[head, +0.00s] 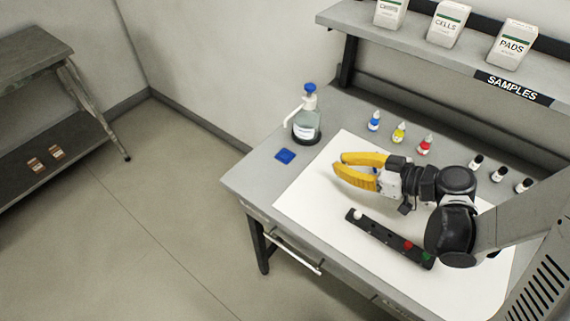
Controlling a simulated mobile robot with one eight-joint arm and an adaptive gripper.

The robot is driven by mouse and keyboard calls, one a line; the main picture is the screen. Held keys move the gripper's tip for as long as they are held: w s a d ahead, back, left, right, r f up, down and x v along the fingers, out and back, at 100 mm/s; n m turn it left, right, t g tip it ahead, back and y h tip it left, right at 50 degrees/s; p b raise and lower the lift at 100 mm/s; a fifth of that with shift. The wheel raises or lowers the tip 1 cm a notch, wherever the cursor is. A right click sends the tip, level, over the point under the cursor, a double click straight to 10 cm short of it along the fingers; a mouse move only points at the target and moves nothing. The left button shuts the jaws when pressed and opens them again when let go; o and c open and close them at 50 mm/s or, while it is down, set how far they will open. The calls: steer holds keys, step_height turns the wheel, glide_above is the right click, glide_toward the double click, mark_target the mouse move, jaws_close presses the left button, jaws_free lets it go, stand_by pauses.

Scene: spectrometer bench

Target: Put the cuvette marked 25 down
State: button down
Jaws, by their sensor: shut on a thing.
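My gripper (340,162), with two yellow fingers, is over the white mat (305,196) on the bench, pointing left. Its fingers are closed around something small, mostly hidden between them. The number 25 cannot be read, and no cuvette shows clearly. A long black rack (384,236) lies on the mat in front of the gripper. It has a white top at its left end, and a red one and a green one toward its right end. The gripper is behind the rack and apart from it in the picture. My arm hides the right part of the mat.
Blue (374,123), yellow (399,133) and red (425,145) dropper bottles stand behind the gripper. Several dark-capped vials are at right. The SAMPLES shelf (452,62) holds boxes.

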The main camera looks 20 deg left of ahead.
steer(key=shift+w+a+f, duration=0.15)
steer(key=shift+f, duration=0.25)
steer(key=w+a+b, duration=0.1)
steer(key=w+a, duration=0.1)
steer(key=a, duration=0.3)
steer(key=w+a+b, duration=0.1)
steer(key=w+a, duration=0.1)
steer(key=a, duration=0.3)
steer(key=w+a+b, duration=0.1)
steer(key=w+a, duration=0.1)
steer(key=a, duration=0.4)
steer(key=shift+w, duration=0.4)
steer(key=shift+w+a, duration=0.1)
steer(key=shift+a, duration=0.05)
steer(key=shift+f+b, duration=1)
steer(key=shift+f, duration=0.7)
steer(key=shift+f, duration=0.15)
steer(key=c, duration=1.5)
jaws_free()
steer(key=shift+o, duration=0.2)
